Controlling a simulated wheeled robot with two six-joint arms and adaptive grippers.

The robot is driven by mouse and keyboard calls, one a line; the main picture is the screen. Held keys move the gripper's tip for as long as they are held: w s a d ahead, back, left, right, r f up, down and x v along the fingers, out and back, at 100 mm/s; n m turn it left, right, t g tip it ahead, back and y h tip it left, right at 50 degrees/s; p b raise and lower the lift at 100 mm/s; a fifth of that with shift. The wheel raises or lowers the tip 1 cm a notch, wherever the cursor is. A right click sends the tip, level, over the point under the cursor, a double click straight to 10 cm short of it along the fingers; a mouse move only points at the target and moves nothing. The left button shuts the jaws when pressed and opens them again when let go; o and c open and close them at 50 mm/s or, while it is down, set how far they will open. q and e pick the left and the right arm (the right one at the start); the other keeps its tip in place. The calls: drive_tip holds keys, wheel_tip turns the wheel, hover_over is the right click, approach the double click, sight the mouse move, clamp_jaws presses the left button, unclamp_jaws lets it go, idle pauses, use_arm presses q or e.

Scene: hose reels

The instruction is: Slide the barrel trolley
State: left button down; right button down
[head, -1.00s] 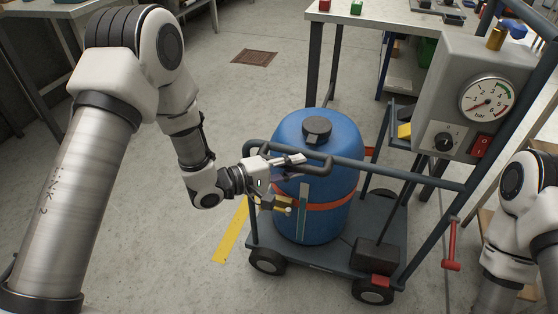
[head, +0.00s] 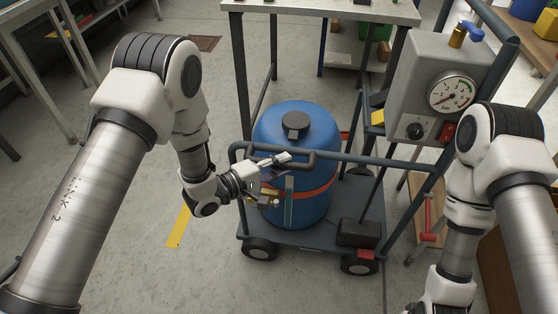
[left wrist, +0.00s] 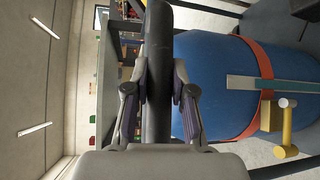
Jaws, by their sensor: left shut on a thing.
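The barrel trolley (head: 315,244) stands on the concrete floor in the middle of the head view, a dark grey wheeled platform with a tubular frame. A blue barrel (head: 272,135) with a black cap and an orange strap stands upright on it. My left gripper (head: 284,160) is shut on the trolley's dark handle bar (head: 240,150), in front of the barrel. In the left wrist view the handle bar (left wrist: 157,70) runs between the two fingers, with the barrel (left wrist: 205,75) close beside it. My right arm shows at the right, but its gripper is outside the view.
A grey gauge box (head: 430,95) with a dial and red switch is fixed to the trolley's frame on the right. A workbench (head: 330,10) stands close behind the trolley. A yellow floor stripe (head: 179,226) lies left of it. The floor at front and left is clear.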

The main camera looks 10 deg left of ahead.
use_arm(q)
drive_tip(key=shift+s+d+f, duration=0.1)
drive_tip(key=c, duration=1)
unclamp_jaws()
drive_tip(key=shift+d, duration=0.1)
drive_tip(key=v, duration=1.2)
